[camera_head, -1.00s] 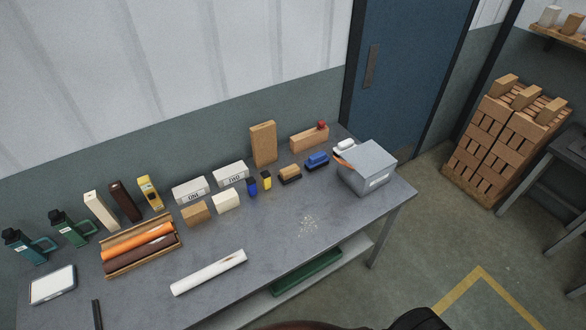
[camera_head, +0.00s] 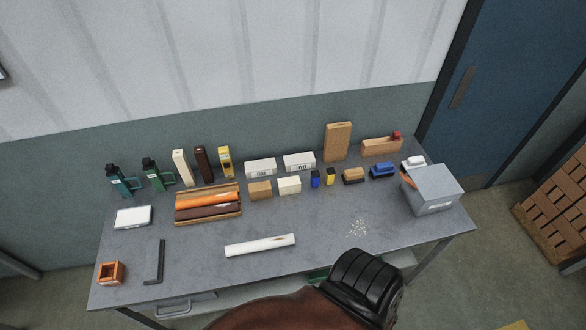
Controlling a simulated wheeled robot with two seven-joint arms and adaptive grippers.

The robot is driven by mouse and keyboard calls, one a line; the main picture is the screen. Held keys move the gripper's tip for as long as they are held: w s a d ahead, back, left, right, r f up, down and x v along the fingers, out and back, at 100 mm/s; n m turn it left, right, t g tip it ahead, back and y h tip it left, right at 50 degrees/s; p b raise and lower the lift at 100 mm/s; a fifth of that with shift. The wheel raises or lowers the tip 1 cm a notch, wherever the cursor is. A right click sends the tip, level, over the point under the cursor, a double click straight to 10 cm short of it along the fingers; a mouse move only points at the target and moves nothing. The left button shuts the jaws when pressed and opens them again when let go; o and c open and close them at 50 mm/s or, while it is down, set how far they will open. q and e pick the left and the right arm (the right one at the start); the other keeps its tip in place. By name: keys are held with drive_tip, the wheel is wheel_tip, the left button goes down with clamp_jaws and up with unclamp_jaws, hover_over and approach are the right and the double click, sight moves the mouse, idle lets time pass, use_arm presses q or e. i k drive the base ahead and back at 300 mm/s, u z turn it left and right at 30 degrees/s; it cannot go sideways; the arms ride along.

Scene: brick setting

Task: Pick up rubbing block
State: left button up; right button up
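Several blocks stand in a row on the grey workbench (camera_head: 190,255). A small tan block (camera_head: 260,190) and a cream block (camera_head: 289,185) sit side by side near the middle. To their right is a block with a wooden top and dark base (camera_head: 353,176), then a blue one of similar shape (camera_head: 383,170). I cannot tell for sure which of these is the rubbing block. Neither of my grippers is in view.
Bottles and tall packets stand at the back left. A tray of rolls (camera_head: 208,219), a white roll (camera_head: 260,245), a dark angle piece (camera_head: 153,262) and a grey bin (camera_head: 432,189) are on the bench. A black ribbed shape rises at the bottom, in front of the bench.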

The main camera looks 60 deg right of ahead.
sight(350, 176)
drive_tip(key=u, duration=1.55)
drive_tip(key=k, duration=2.25)
drive_tip(key=z, duration=1.7)
drive_tip(key=i, duration=0.15)
